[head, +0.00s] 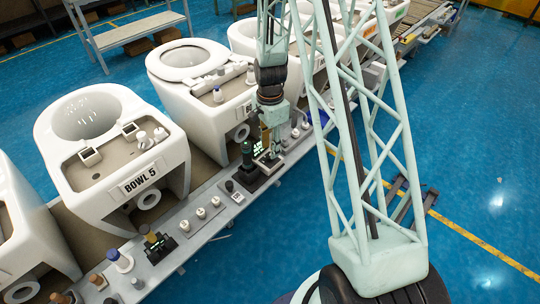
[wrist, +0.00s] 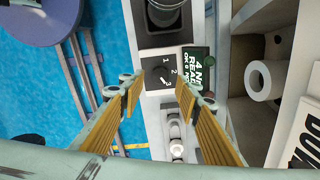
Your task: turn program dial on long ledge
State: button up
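The program dial (wrist: 163,76) is a dark knob on a white plate marked 1, 2 and 3, set on the long ledge (wrist: 156,128). In the wrist view my gripper (wrist: 160,92) is open, with its tan-padded fingers apart on either side of the dial plate; I cannot tell whether they touch the knob. In the head view my gripper (head: 270,146) points down over the dial's plate (head: 268,162) on the ledge (head: 208,226), and its fingers largely hide the knob.
A green-lettered display (wrist: 198,70) sits right beside the dial, and a dark cylinder (wrist: 165,12) stands behind it. White knobs (head: 201,213) line the ledge. The BOWL 5 toilet (head: 90,170) and another toilet (head: 190,95) stand along the ledge.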

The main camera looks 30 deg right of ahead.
jog(key=shift+f+b, duration=0.35)
jog(key=shift+f, duration=1.6)
jog(key=c, duration=0.9)
